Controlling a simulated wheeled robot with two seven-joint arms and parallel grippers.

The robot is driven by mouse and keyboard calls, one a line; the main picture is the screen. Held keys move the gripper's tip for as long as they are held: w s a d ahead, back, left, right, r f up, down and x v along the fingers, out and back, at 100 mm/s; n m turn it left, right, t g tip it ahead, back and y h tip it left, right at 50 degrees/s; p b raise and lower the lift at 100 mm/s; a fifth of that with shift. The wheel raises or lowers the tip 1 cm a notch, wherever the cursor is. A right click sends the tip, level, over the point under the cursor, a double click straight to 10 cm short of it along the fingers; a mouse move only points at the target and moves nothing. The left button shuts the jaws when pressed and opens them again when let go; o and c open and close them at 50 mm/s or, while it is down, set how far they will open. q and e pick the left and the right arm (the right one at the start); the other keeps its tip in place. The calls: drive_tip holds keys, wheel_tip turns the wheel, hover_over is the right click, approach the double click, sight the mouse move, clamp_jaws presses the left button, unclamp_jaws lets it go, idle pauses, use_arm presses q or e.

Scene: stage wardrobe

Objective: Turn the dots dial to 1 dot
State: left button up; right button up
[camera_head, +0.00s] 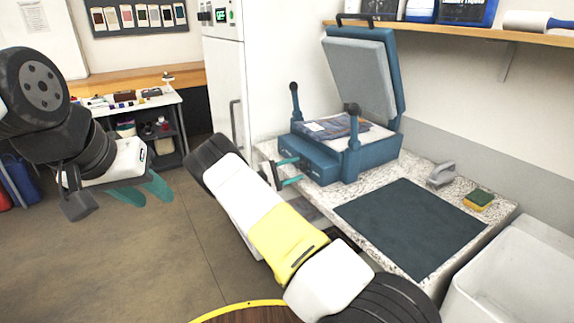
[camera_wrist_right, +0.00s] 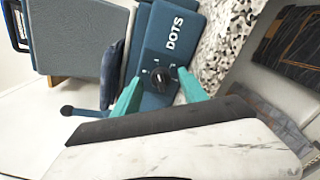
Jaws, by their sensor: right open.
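The blue press (camera_head: 318,166) stands on the speckled counter with its lid raised. In the right wrist view its front panel (camera_wrist_right: 176,30) carries the word DOTS. Below the word is a small black dots dial (camera_wrist_right: 158,80) with small white marks around it. I cannot read which mark it points to. My right gripper (camera_wrist_right: 160,77) is open, with one teal finger on each side of the dial; contact is not clear. In the head view the right gripper (camera_head: 290,172) is at the press's front. My left gripper (camera_head: 142,192) hangs open and empty over the floor at left.
Folded cloth (camera_head: 335,127) lies on the press bed. A dark mat (camera_head: 412,226), a grey-handled tool (camera_head: 441,174) and a sponge (camera_head: 479,199) are on the counter. A white sink (camera_head: 515,270) is at right. A white cabinet (camera_head: 224,80) stands behind.

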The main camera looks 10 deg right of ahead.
drive_tip(key=v, duration=0.6)
drive_tip(key=shift+a, duration=0.3)
drive_tip(key=shift+s, duration=0.1)
drive_tip(key=s+d+r+m+g+y, duration=0.3)
drive_tip(key=s+d+r+y, duration=0.15)
drive_tip(key=s, duration=0.25)
drive_tip(key=s+d+r+m+g+y, duration=0.3)
drive_tip(key=s+d+r+y, duration=0.15)
drive_tip(key=s+r, duration=0.2)
drive_tip(key=s+a+r+m+t+y, duration=0.1)
drive_tip(key=s+a+r+t+y, duration=0.1)
drive_tip(key=s, duration=0.7)
drive_tip(key=s+a+r+m+t+y, duration=0.1)
drive_tip(key=s+a+r+t+y, duration=0.1)
drive_tip(key=s+a+r+y, duration=0.2)
drive_tip(key=s+a+r+m+t+y, duration=0.1)
drive_tip(key=s+r, duration=0.6)
drive_tip(key=s, duration=0.7)
drive_tip(key=a+t+y, duration=0.1)
drive_tip(key=a+y, duration=0.1)
drive_tip(key=y, duration=0.1)
drive_tip(key=shift+s+r, duration=0.2)
drive_tip(key=shift+r, duration=0.2)
